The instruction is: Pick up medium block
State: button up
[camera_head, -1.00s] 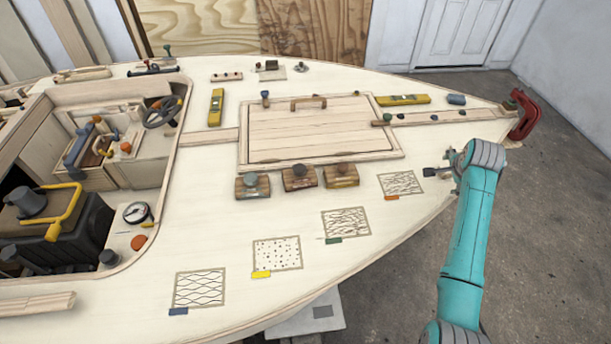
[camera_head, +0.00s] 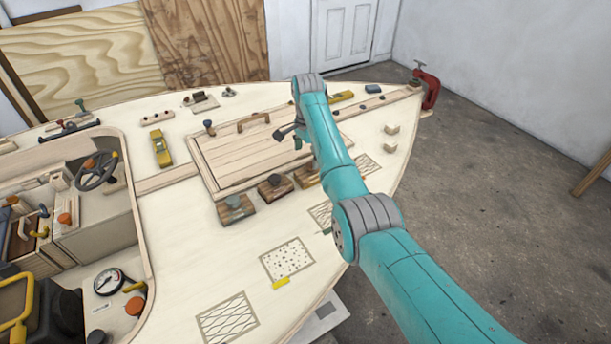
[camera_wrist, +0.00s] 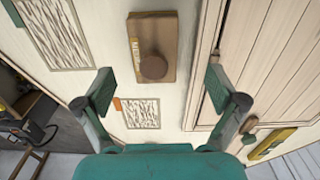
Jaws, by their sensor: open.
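Three wooden blocks with round knobs stand in a row before the hatch: a left block (camera_head: 236,209), a middle block (camera_head: 275,188) and a right block (camera_head: 306,175), partly hidden by my arm. In the wrist view, one block (camera_wrist: 155,35) with a brown knob and yellow label lies ahead, between and beyond my fingertips. My gripper (camera_head: 289,136) is open and empty, above the hatch side of the deck in the head view. It also shows in the wrist view (camera_wrist: 160,85), apart from the block.
The hatch (camera_head: 240,155) has a raised frame beside the blocks. Patterned squares, one dotted (camera_head: 287,261), mark the deck. Small pale cubes (camera_head: 391,129) stand at the right. A red clamp (camera_head: 427,88) grips the bow. The cockpit opening is at left.

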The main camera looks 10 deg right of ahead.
aim_at(311, 164)
jog(key=shift+s+d+f, duration=0.1)
jog(key=shift+d+f, duration=0.1)
jog(key=shift+f, duration=0.85)
jog(key=shift+s+d+f, duration=0.1)
jog(key=shift+d+f, duration=0.1)
jog(key=shift+f, duration=0.8)
jog(key=shift+s+d+f, duration=0.1)
jog(key=shift+d+f, duration=0.1)
jog(key=shift+f, duration=0.85)
jog(key=c, duration=1.4)
